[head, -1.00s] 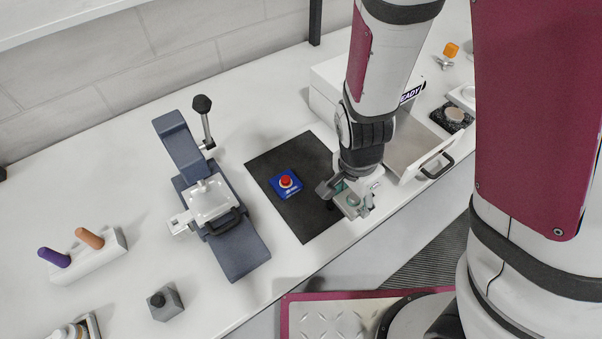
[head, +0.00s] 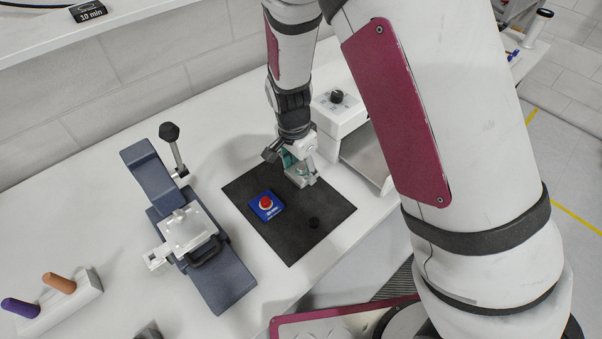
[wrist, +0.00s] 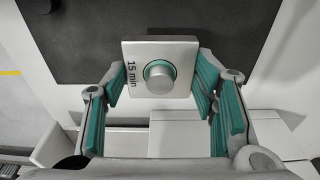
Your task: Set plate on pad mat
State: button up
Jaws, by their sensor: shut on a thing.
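The plate is a square, pale metal plate with a round knob and a "15 min" label. It fills the upper middle of the wrist view (wrist: 181,52). My gripper (wrist: 160,76) is shut on it, with teal-padded fingers at its two sides. In the head view my gripper (head: 301,172) is at the back right edge of the dark pad mat (head: 287,240), partly hiding the plate. In the wrist view the plate overlaps the mat (wrist: 230,25) and its edge. I cannot tell whether it touches the mat.
A dark blue lever fixture (head: 190,235) stands left of the mat. A white box with a black knob (head: 337,97) stands behind right.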

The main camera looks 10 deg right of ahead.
jog(key=shift+f, duration=1.4)
jog(key=o, duration=1.3)
jog(key=shift+f, duration=0.15)
notch_tip(320, 180, up, 12)
jog(key=a, duration=0.1)
notch_tip(320, 180, up, 16)
jog(key=n+t+y, duration=0.2)
jog(key=n, duration=0.3)
send_over(297, 174)
jog(key=s+d, duration=0.8)
jog(key=s+d+r+n+t, duration=0.1)
jog(key=s+r+n, duration=0.1)
jog(key=s, duration=0.2)
jog(key=s+d+r+n+t, duration=0.1)
jog(key=s+d+r+n, duration=0.1)
jog(key=s, duration=0.2)
jog(key=s+d+r+n, duration=0.2)
jog(key=s, duration=0.2)
jog(key=shift+s+d+r+t+h, duration=0.15)
jog(key=shift+d+r+t+h, duration=0.05)
jog(key=shift+t+h, duration=0.2)
